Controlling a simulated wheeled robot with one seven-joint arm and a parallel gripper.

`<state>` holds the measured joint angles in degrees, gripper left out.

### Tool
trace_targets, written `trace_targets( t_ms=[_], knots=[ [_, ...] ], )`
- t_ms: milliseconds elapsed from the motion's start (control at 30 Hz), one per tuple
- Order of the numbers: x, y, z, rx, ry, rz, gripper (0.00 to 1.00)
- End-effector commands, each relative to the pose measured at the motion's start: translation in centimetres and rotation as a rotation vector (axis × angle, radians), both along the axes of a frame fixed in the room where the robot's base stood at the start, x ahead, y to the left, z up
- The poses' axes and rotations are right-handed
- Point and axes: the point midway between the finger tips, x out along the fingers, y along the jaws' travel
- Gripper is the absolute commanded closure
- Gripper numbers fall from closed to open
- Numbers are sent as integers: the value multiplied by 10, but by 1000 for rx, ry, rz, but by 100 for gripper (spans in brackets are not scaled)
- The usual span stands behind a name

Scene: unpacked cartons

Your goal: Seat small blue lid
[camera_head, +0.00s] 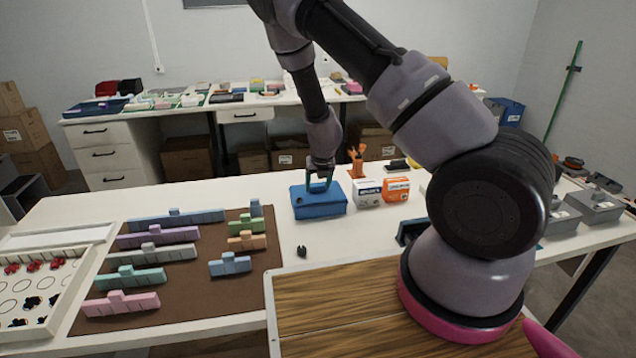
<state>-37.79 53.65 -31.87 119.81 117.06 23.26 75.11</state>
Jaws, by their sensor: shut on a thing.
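A blue box with a blue lid (319,200) stands on the white table, a little right of the brown mat. My gripper (319,184) points down at the top of this box and is shut on the blue lid. The lid appears to lie on or just above the box; I cannot tell whether it is fully seated. The fingertips are small in this view, and the far side of the box is hidden.
A brown mat (205,290) with several coloured blocks lies left. A small black piece (302,251) lies in front. A wooden board (335,310) lies nearest me.

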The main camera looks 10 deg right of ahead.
Motion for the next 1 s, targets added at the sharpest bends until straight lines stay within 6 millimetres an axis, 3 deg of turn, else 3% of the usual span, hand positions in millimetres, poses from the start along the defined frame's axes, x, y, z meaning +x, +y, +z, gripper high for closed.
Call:
trace_targets(
  t_ms=[67,100,167,200,567,1000],
  knots=[
    [0,0,-3,0,0,0,93],
    [0,0,-3,0,-1,-1,27],
    [0,0,-3,1,-1,-1,4],
    [0,0,-3,1,-1,-1,0],
    [-3,1,8,2,-2,0,0],
    [-33,0,79,4,-3,-2,0]
  ],
)
